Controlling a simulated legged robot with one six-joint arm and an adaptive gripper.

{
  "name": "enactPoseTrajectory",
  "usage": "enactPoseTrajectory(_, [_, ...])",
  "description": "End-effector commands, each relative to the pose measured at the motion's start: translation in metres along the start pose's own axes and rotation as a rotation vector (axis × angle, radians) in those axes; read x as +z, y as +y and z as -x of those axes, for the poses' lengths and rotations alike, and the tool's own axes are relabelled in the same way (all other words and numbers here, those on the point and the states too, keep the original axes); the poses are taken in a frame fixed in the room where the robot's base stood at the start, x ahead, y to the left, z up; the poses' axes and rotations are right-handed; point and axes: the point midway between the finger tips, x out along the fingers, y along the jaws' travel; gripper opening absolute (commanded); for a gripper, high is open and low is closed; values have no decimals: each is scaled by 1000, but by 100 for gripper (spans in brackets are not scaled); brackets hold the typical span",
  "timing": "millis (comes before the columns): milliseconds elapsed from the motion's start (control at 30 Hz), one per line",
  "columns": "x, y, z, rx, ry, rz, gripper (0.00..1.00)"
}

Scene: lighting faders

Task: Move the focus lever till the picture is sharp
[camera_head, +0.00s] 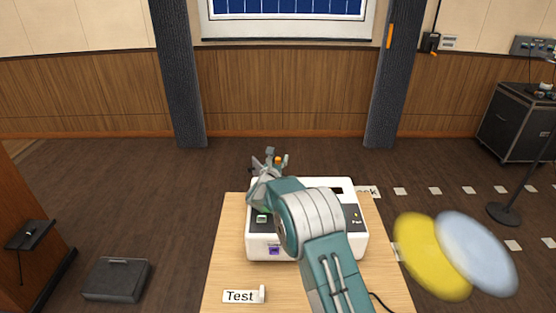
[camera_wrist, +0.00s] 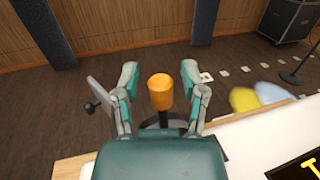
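My gripper (camera_wrist: 160,74) is open, with one finger on each side of the knob and a visible gap to both. In the head view my gripper (camera_head: 268,162) is over the device's back left, and my arm hides much of its top. The picture (camera_head: 290,8) is a blue grid on a screen; only its lower part shows, so its sharpness is hard to judge.
A "Test" sign (camera_head: 240,296) stands at the table's front left. Blurred yellow (camera_head: 425,262) and pale blue (camera_head: 478,252) discs lie right of the table. Dark pillars (camera_head: 180,80) flank the screen. A black case (camera_head: 515,125) stands far right.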

Motion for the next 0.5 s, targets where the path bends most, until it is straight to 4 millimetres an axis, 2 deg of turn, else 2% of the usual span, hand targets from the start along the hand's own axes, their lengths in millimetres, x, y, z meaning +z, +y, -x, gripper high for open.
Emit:
enactPoseTrajectory(367, [1, 0, 2, 0, -1, 0, 63])
enactPoseTrajectory(500, [1, 1, 15, 1, 0, 1, 63])
